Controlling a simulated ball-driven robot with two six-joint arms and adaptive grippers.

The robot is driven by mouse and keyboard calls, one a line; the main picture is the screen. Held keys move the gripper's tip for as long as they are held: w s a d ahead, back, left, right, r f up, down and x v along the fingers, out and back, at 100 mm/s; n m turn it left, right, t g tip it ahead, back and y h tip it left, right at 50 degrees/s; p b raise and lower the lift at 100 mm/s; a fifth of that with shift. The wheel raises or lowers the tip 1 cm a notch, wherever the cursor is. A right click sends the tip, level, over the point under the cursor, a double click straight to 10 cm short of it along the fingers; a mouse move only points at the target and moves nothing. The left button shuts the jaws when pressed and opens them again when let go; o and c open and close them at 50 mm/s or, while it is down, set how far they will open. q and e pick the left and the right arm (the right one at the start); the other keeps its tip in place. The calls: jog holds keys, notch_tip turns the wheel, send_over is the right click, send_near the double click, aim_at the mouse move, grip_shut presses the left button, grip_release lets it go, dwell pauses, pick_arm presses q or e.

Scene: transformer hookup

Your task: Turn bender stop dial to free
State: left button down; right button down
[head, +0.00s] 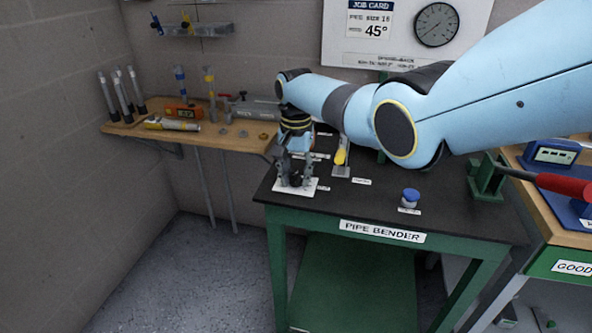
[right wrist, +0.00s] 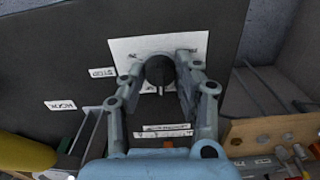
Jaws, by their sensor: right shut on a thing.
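The bender stop dial (right wrist: 159,69) is a round black knob on a white plate (right wrist: 198,42) in the right wrist view. A short pale pointer mark shows at its lower edge in that view. The plate also shows at the left front of the bender table in the head view (head: 313,187). My right gripper (head: 294,182) points down over the plate, its fingers shut on the dial from either side. The small print on the plate is too blurred to read for certain. My left gripper is not in view.
The dark pipe bender table (head: 460,222) carries a yellow-handled part (head: 341,156) right of my gripper and a blue button (head: 411,194) farther right. A green vise-like block (head: 487,175) stands at the right. A wooden shelf (head: 210,139) with tools is at the left.

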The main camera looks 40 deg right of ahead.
aim_at(296, 175)
jog(key=n+p, duration=0.1)
jog(key=n, duration=0.4)
jog(key=shift+r+n, duration=0.1)
jog(key=shift+n, duration=0.2)
jog(key=n, duration=0.6)
jog(key=shift+w+p, duration=0.1)
jog(key=shift+p, duration=0.3)
jog(key=n, duration=0.6)
jog(key=shift+n, duration=0.3)
jog(key=n, duration=0.6)
jog(key=c, duration=0.9)
grip_release()
jog(key=shift+c, duration=0.2)
notch_tip(296, 175, up, 12)
